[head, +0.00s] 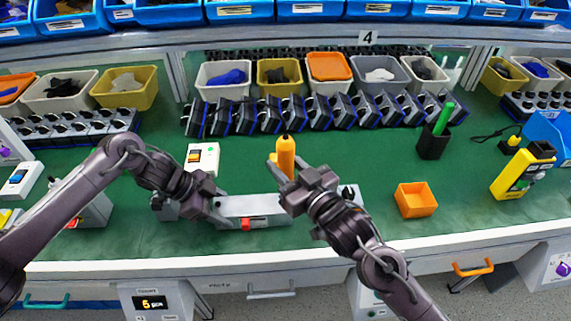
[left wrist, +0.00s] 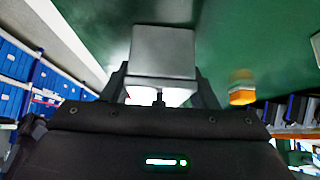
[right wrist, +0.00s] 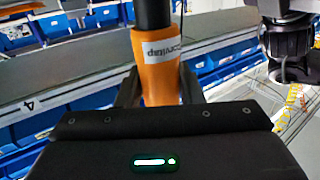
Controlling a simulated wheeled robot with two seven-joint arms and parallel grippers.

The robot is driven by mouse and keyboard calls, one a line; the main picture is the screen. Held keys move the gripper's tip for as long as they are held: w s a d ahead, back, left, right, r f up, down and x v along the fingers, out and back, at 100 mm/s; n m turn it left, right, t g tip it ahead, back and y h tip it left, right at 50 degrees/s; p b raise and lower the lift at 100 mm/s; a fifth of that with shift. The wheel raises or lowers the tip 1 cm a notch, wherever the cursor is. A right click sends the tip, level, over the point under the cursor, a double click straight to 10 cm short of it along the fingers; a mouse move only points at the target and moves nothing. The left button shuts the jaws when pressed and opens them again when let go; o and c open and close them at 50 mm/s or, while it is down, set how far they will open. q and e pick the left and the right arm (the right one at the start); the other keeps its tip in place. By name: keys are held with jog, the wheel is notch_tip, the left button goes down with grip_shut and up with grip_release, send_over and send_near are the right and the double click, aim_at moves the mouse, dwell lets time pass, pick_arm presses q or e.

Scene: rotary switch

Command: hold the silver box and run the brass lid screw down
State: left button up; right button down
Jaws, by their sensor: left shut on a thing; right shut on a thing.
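My left gripper (head: 220,208) is shut on one end of the silver box (head: 255,207), low over the bench. In the left wrist view the box (left wrist: 162,50) shows as a plain grey block between the two fingers. My right gripper (head: 287,184) is shut on an orange screwdriver-like tool (head: 286,155) that stands about upright near the box's right end. In the right wrist view the tool (right wrist: 157,60) shows an orange body with a white label and a dark end. I cannot make out the brass lid screw or the tool's working tip.
A white switch box (head: 203,158) stands behind the left gripper. An empty orange bin (head: 416,200), a black cup (head: 433,142) with a green stick and a yellow device (head: 522,172) stand to the right. A row of dark blocks (head: 270,117) lines the back.

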aim_at(292, 155)
jog(key=shift+r, duration=2.3)
pick_arm(q)
jog(key=o, duration=1.5)
